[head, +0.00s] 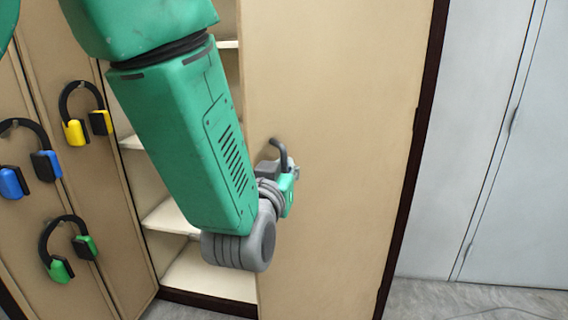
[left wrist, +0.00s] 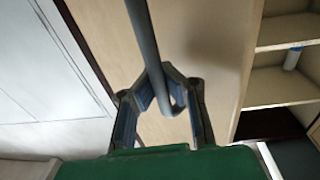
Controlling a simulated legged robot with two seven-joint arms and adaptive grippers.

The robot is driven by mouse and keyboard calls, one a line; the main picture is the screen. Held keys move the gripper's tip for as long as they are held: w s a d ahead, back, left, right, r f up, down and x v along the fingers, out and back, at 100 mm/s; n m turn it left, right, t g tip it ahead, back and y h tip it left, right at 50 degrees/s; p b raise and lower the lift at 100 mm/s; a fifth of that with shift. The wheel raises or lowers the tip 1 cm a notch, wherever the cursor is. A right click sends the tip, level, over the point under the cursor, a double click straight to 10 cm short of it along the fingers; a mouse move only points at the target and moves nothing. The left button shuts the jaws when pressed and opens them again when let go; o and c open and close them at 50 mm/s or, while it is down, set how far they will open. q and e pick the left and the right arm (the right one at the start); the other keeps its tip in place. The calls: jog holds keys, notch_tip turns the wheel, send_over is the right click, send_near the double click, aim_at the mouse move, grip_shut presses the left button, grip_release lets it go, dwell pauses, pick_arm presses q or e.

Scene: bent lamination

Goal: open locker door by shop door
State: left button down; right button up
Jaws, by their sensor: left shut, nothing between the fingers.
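The tan locker door (head: 345,100) stands partly open in the head view, with shelves showing left of its edge. Its dark grey bar handle (head: 275,146) is near that edge. My left gripper (head: 290,172) is at the handle, mostly behind my own arm. My right gripper is not in view.
Locker shelves (head: 185,215) show behind my arm; a white cylinder (left wrist: 292,58) stands on one in the wrist view. Yellow (head: 76,132), blue (head: 12,182) and green (head: 60,270) headsets hang at left. Pale grey doors (head: 470,130) stand right. The floor (head: 440,297) there is mostly clear.

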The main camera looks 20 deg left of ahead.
pick_arm(q)
jog(key=shift+a+f, duration=0.2)
jog(key=shift+f, duration=0.05)
jog(key=c, duration=1.7)
grip_release()
jog(key=shift+s+a, duration=0.1)
jog(key=shift+o, duration=0.6)
jog(key=shift+a+r, duration=0.15)
jog(key=shift+a, duration=0.1)
jog(key=shift+d, duration=0.1)
jog(key=s, duration=0.7)
jog(key=shift+s, duration=0.2)
jog(key=shift+c, duration=0.5)
